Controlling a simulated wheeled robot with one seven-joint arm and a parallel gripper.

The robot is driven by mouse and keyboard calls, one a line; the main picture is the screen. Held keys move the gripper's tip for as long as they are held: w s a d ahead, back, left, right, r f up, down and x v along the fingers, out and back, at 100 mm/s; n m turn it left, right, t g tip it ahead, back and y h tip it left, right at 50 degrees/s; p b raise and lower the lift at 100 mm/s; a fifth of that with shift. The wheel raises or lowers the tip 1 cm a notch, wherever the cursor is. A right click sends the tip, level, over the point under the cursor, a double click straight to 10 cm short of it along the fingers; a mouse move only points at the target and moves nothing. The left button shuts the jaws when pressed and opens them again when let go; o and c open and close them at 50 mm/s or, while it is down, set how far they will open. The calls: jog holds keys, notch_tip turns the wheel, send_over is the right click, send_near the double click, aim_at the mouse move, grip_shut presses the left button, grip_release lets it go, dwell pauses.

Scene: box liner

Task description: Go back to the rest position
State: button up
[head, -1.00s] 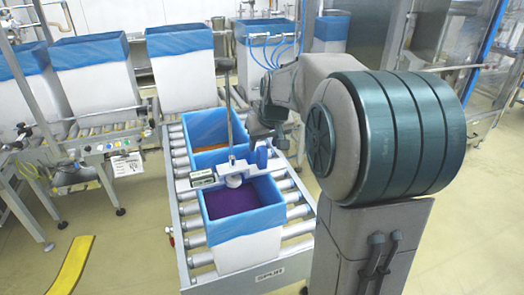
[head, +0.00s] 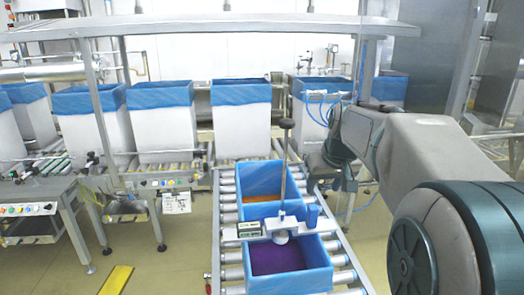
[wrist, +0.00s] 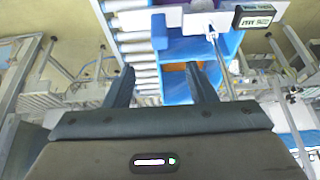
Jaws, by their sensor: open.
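My gripper (wrist: 160,82) is open and empty in the wrist view, its two dark fingers apart. In the head view my gripper (head: 350,190) hangs at the end of my arm, to the right of the roller conveyor's blue-lined boxes; its fingers are hard to make out there. The near box (head: 300,283) has a blue liner and purple contents. The box behind it (head: 248,176) has a blue liner and orange contents. A device with a small display (head: 250,229), a blue knob and an upright rod sits across the near box's back edge.
The roller conveyor (head: 232,272) carries both boxes. Several white boxes with blue liners (head: 240,115) stand in a row behind. A control table (head: 30,210) is at the left, and a yellow floor strip (head: 117,280) lies at lower left. An overhead metal rail crosses the back.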

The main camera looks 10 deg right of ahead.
jog(key=s+a+f, duration=0.3)
jog(key=s+f, duration=0.1)
jog(key=s, duration=0.3)
jog(key=s+a+f+g, duration=0.1)
jog(key=s+a+f, duration=0.2)
jog(key=s, duration=0.5)
jog(key=s+a+f+g, duration=0.1)
jog(key=s+a+f, duration=0.2)
jog(key=s+f, duration=0.2)
jog(key=shift+s+p, duration=0.35)
jog(key=shift+s, duration=0.8)
